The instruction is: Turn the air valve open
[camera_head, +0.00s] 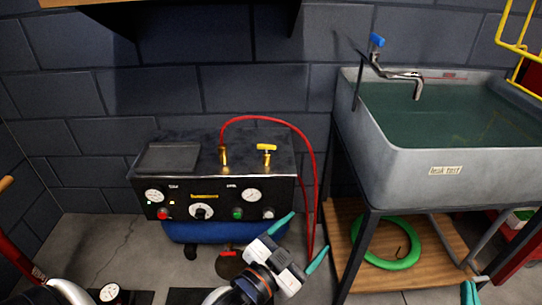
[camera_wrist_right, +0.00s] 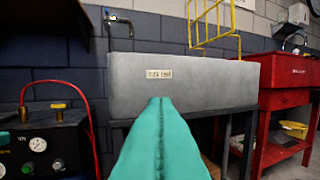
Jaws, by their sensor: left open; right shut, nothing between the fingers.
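The air valve (camera_head: 266,148) has a yellow handle on a short brass stem, on top of the black compressor box (camera_head: 214,186). Its handle lies about level, pointing left to right. The valve also shows at the left of the right wrist view (camera_wrist_right: 58,105). My left gripper (camera_head: 303,239) is open and empty, in front of the box's right side, below and right of the valve, not touching it. My right gripper (camera_head: 469,292) shows only in part at the lower right edge. In its wrist view the teal fingers (camera_wrist_right: 160,102) are shut with nothing between them.
A red hose (camera_head: 313,170) arches from a brass fitting (camera_head: 224,157) left of the valve and down the box's right side. The box front carries gauges and knobs. A grey water-filled sink (camera_head: 430,165) stands to the right, with a green ring (camera_head: 386,262) on the shelf below.

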